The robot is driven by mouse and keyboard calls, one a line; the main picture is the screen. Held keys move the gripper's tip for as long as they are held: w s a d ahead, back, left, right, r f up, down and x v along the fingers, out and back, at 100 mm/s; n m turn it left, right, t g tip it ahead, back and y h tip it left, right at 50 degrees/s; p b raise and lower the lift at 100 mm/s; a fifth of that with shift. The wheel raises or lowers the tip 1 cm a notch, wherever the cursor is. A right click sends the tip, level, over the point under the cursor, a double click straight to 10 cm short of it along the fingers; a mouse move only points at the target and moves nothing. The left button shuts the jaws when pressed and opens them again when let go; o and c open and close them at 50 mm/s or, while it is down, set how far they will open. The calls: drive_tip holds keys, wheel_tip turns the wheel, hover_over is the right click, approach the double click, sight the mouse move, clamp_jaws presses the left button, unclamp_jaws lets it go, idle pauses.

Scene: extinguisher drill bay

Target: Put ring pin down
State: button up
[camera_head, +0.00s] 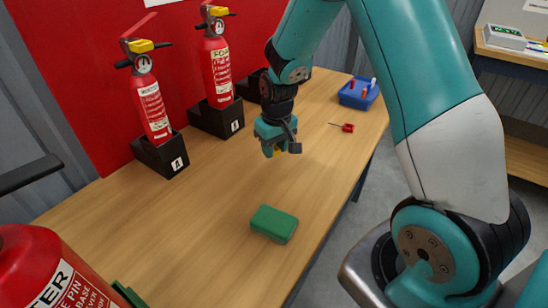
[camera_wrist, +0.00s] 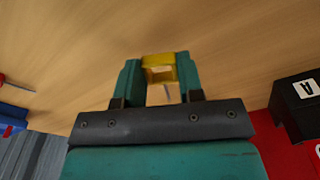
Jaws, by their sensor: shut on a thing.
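A yellow ring pin (camera_wrist: 158,60) is between the two teal fingers of my gripper (camera_wrist: 158,75) in the wrist view. A bit of its metal rod shows below the ring. In the head view my gripper (camera_head: 279,148) points down above the wooden table (camera_head: 205,210), and only a little yellow shows at its fingertips. The gripper is shut on the ring pin, and wood lies beyond it in the wrist view. I cannot tell the exact height above the table.
Red extinguishers (camera_head: 152,105) (camera_head: 218,70) stand in black holders at the back. A green block (camera_head: 274,224) lies near the front edge. A red pin (camera_head: 347,127) lies near a blue bin (camera_head: 358,95). Another extinguisher (camera_head: 50,275) stands at lower left. The middle tabletop is clear.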

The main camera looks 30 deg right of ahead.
sight(275, 151)
drive_tip(key=shift+f, duration=1.65)
drive_tip(key=shift+f, duration=0.1)
drive_tip(key=o, duration=1)
wheel_tip(275, 151, up, 12)
drive_tip(key=s+p, duration=0.1)
drive_tip(key=s+a+r+n+y, duration=0.1)
drive_tip(key=s+a+r+n, duration=0.1)
drive_tip(key=s+a, duration=0.4)
drive_tip(key=s+a+r+n+y, duration=0.1)
drive_tip(key=s+a+r+n, duration=0.1)
drive_tip(key=s+a+r, duration=0.3)
drive_tip(key=s+a+r+n+g+y, duration=0.1)
drive_tip(key=s+a+r+n+y, duration=0.1)
drive_tip(key=s+a, duration=0.5)
drive_tip(key=s+r+n, duration=0.1)
drive_tip(key=s+r, duration=0.1)
drive_tip(key=s, duration=0.3)
drive_tip(key=shift+s+a+r, duration=0.25)
